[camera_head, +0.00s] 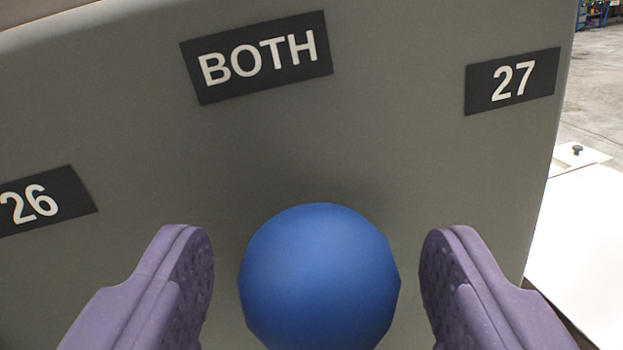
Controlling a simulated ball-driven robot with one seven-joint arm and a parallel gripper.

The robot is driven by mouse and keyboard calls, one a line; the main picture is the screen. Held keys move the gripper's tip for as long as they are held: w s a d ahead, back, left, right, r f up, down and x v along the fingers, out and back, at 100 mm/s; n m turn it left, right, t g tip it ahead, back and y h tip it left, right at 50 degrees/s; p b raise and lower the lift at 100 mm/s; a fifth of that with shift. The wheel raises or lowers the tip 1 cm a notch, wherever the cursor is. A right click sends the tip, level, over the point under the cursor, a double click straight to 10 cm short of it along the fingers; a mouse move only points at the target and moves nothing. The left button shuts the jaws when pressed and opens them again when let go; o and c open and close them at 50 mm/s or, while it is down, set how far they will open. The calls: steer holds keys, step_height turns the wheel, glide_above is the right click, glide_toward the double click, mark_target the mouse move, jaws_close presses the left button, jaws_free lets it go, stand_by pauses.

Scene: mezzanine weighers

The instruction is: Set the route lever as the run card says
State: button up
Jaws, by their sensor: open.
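The route lever's blue ball knob (320,278) is at the lower middle of the view, in front of a grey panel (330,150). The panel carries three dark labels: "26" (42,201) at the left, "BOTH" (257,57) at the top middle and "27" (512,81) at the right. The knob appears below and a little right of "BOTH". My gripper (318,262) is open, with one purple finger on each side of the knob and a visible gap on both sides. The lever's shaft is hidden. The run card is not in view.
A white surface (585,240) with a small dark knob (577,150) lies beyond the panel's right edge. Concrete floor (598,85) and distant shelving show at the upper right.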

steer(key=shift+w+d, duration=0.2)
steer(key=shift+w, duration=0.6)
jaws_close()
steer(key=shift+a, duration=0.15)
steer(key=a+n+b, duration=0.1)
steer(key=b, duration=0.1)
steer(key=a+n+b, duration=0.1)
steer(key=n+b, duration=0.1)
steer(key=shift+a+f+t+b, duration=0.2)
steer(key=shift+f+t+b, duration=0.1)
steer(key=shift+f+b, duration=0.05)
steer(key=shift+a+f+n+t+b, duration=0.25)
steer(key=shift+a+n+b, duration=0.5)
steer(key=shift+n+b, duration=0.3)
steer(key=shift+a+f+n+t+b, duration=0.15)
steer(key=shift+a+f+n+b, duration=0.1)
steer(key=shift+a+n+b, duration=0.65)
steer(key=shift+d+n, duration=0.2)
steer(key=shift+n, duration=0.05)
